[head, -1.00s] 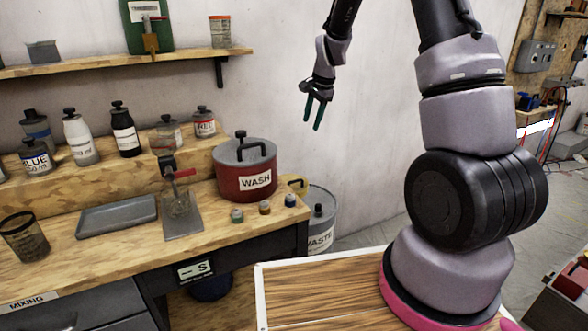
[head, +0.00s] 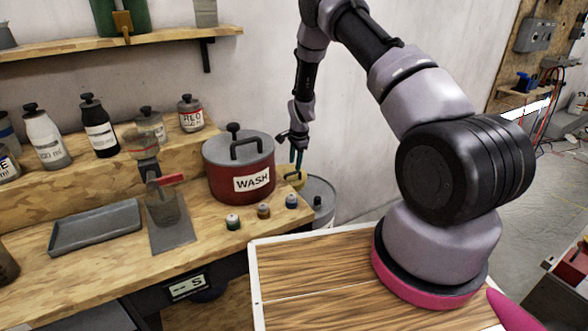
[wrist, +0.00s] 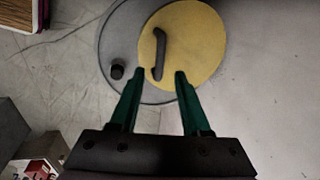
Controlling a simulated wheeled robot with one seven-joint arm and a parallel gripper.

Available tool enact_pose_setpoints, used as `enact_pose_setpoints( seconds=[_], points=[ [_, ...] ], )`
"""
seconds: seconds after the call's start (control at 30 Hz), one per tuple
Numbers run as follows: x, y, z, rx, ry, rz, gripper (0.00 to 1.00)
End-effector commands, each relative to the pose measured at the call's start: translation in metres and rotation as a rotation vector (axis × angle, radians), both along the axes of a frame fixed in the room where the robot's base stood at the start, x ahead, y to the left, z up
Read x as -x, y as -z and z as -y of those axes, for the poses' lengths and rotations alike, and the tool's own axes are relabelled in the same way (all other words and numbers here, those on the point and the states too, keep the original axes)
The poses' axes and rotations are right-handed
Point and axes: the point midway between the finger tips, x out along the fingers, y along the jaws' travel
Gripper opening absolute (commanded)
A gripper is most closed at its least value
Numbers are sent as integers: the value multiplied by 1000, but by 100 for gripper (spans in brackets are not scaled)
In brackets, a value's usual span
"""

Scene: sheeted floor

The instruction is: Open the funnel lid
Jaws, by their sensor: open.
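The funnel lid is a round yellow disc (wrist: 200,45) with a black bar handle (wrist: 158,48). It lies over part of a grey round drum top (wrist: 118,38) that has a small black knob (wrist: 117,71). In the head view, a yellow edge (head: 293,177) shows behind the wash pot, partly hidden by the pot and my gripper (head: 297,157). In the wrist view my gripper (wrist: 160,74) is open and empty. Its green fingers point at the lid, with the handle between and just beyond the tips. Contact cannot be told.
The red WASH pot (head: 222,181) stands on the bench left of my gripper. Several small jars (head: 263,211) sit at the bench's front edge. A pale wall (head: 250,90) is behind. The grey waste drum (head: 321,190) stands on the floor beside the bench.

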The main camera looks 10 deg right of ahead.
Motion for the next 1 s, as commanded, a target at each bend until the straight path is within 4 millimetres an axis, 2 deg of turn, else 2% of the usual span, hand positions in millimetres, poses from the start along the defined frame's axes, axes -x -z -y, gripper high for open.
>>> enact_pose_setpoints(
  seconds=[0.03,0.2,0.33,0.6,0.67,0.73,1.0],
  points=[
    [-1,10,-1,0,0,-2,47],
    [-5,30,-2,-1,0,0,47],
    [-7,36,-3,-1,-1,1,47],
    [-7,37,-3,0,-1,1,47],
    [-7,37,-3,0,-1,1,28],
    [-7,37,-3,0,-1,1,1],
    [-7,37,-3,0,-1,1,0]
  ],
)
